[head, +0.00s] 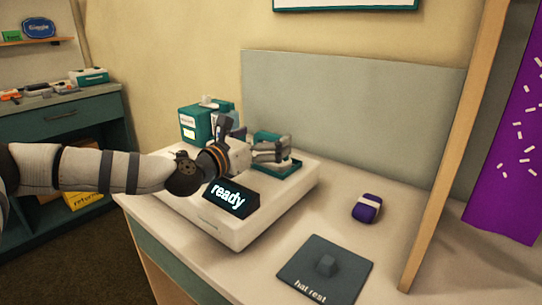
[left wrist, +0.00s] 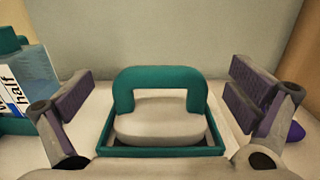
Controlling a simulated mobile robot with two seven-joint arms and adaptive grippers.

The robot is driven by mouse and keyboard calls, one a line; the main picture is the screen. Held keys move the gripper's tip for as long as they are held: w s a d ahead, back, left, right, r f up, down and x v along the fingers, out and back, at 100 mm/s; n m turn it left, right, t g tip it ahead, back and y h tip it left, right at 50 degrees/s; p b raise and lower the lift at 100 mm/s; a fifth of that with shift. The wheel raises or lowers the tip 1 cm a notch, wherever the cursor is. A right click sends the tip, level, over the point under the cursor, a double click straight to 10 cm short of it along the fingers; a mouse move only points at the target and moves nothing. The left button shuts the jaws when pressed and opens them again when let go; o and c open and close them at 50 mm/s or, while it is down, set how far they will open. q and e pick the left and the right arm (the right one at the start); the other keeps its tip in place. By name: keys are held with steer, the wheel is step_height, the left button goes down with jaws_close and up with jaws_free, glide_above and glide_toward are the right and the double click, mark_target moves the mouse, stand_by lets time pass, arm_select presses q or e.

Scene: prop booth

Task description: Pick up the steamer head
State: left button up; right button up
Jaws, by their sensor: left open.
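The steamer head, a pale rounded body with a teal arched handle, sits in a teal-rimmed tray (left wrist: 160,152). It is central in the left wrist view (left wrist: 160,125); in the head view my gripper partly hides it. The tray lies on top of a white base unit (head: 235,232) with a black display reading "ready" (head: 230,197). My left gripper (head: 282,150) is open, its fingers spread to the left and right of the steamer head in the left wrist view, with visible gaps on both sides. My right gripper is not in view.
A teal box with a labelled tank (head: 196,125) stands behind my left gripper. A small purple item (head: 367,208) and a dark "hat rest" mat (head: 345,272) lie to the right on the counter. A wooden post (head: 452,150) rises at the counter's right. A grey panel (head: 350,105) stands behind.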

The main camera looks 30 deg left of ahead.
arm_select(q)
steer(key=shift+w, duration=0.6)
steer(key=shift+r, duration=0.1)
steer(key=c, duration=1.9)
